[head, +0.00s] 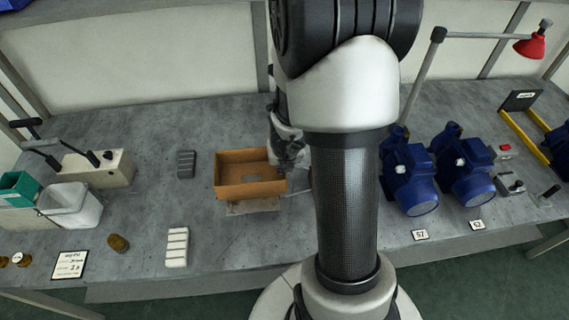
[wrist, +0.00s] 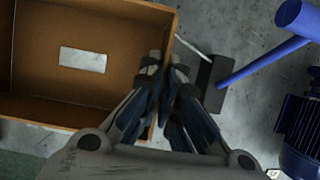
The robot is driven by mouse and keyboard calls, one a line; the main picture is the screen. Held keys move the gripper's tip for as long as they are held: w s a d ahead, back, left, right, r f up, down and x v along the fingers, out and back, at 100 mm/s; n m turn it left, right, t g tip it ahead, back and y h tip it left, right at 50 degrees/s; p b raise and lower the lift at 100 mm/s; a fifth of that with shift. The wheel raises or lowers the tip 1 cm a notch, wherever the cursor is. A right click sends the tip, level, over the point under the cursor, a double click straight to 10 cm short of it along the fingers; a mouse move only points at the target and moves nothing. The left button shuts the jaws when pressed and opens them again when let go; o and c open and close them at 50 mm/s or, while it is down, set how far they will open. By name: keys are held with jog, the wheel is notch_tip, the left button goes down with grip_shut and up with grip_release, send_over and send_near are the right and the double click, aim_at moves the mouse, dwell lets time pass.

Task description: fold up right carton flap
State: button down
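The open brown carton (head: 237,191) stands on the grey bench, left of my arm. In the wrist view the carton (wrist: 35,72) shows its inside, with a pale label on the floor. My gripper (head: 291,152) is at the carton's right side, partly hidden by my arm. In the wrist view my gripper (wrist: 165,70) has its fingers close together at the carton's right wall, one on the inner side and one on the outer side. A narrow gap shows between the tips. I cannot tell whether they touch the wall. The right flap is not clearly visible.
A dark block (wrist: 208,85) with a thin pale rod lies right of the carton. Blue pumps (head: 409,178) stand farther right. A grey block (head: 186,164) and a white ribbed block (head: 176,247) lie to the left, with bare bench around them.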

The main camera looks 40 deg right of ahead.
jog(key=c, duration=1.8)
grip_release()
jog(key=shift+c, duration=0.2)
jog(key=shift+s+d+y, duration=0.1)
jog(key=shift+y, duration=0.2)
